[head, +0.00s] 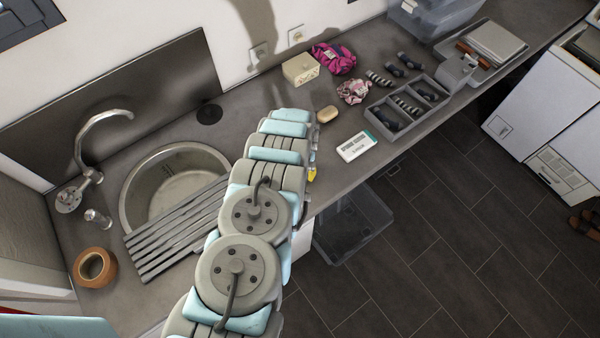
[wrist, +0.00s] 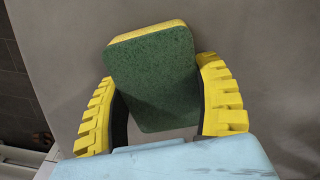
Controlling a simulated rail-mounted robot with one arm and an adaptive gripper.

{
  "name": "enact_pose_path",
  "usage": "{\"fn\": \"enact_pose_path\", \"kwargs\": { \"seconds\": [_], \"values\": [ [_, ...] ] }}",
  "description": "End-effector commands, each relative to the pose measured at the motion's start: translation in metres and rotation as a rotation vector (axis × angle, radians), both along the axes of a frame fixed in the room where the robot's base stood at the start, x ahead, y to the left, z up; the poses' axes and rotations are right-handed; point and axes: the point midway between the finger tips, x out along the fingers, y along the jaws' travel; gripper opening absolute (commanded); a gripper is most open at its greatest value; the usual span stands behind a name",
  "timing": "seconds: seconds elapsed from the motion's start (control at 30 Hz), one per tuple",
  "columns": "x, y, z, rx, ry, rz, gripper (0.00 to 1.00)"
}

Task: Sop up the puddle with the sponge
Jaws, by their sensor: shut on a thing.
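In the wrist view a sponge (wrist: 152,80), with a dark green scouring face and a yellow edge, sits between the two yellow fingers of my gripper (wrist: 156,72). The gripper is shut on it. A plain grey-brown surface lies behind the sponge; I cannot tell whether they touch. In the head view my arm covers most of the gripper, and only a bit of yellow (head: 312,174) shows by the counter's front edge. The sponge is hidden there. I cannot make out the puddle in either view.
The grey counter (head: 235,90) holds a round sink (head: 180,165) with a slatted rack (head: 178,230) and a tape roll (head: 95,268). Near my arm are a soap bar (head: 327,114), a white box (head: 356,147) and a compartment tray (head: 412,117). A clear bin (head: 352,228) stands below.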

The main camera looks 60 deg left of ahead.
Motion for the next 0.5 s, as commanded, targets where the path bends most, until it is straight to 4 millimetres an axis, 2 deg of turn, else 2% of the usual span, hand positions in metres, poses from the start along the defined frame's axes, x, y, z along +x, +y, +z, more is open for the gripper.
{"fn": "enact_pose_path", "kwargs": {
  "seconds": [0.5],
  "values": [
    [0.025, 0.020, -0.004, -0.001, 0.001, -0.001, 0.33]
  ]
}}
